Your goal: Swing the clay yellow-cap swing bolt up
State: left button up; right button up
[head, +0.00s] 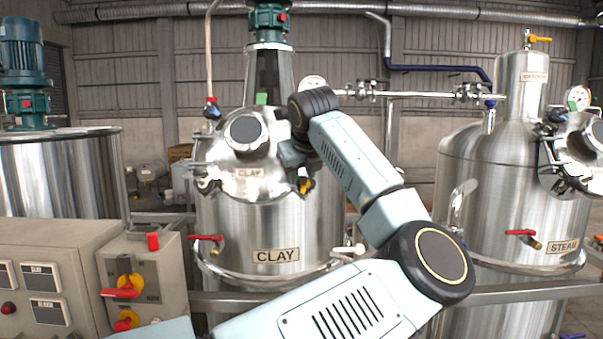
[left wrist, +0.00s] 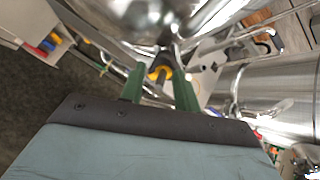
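The clay tank (head: 225,235) stands in the middle of the head view, with a CLAY label on its body and another on its domed lid (head: 238,165). The yellow-cap swing bolt (head: 305,186) hangs at the right side of the lid rim, partly covered by my arm. In the left wrist view the yellow cap (left wrist: 160,73) and its dark shank sit between the tips of my left gripper (left wrist: 160,82). Its two green fingers are apart, with a gap around the cap. In the head view my left gripper (head: 302,176) is mostly hidden behind its own wrist. My right gripper is out of view.
A red-handled valve (head: 207,238) sticks out from the tank's front left. A control box (head: 140,280) with red and yellow switches stands at lower left. The steam tank (head: 500,200) stands at the right. A pipe (head: 420,95) runs behind my arm.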

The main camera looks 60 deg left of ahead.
pick_arm(q)
jog(key=b+v, duration=0.1)
jog(key=v, duration=1.2)
jog(key=shift+b, duration=0.35)
jog(key=shift+s+d+r, duration=0.1)
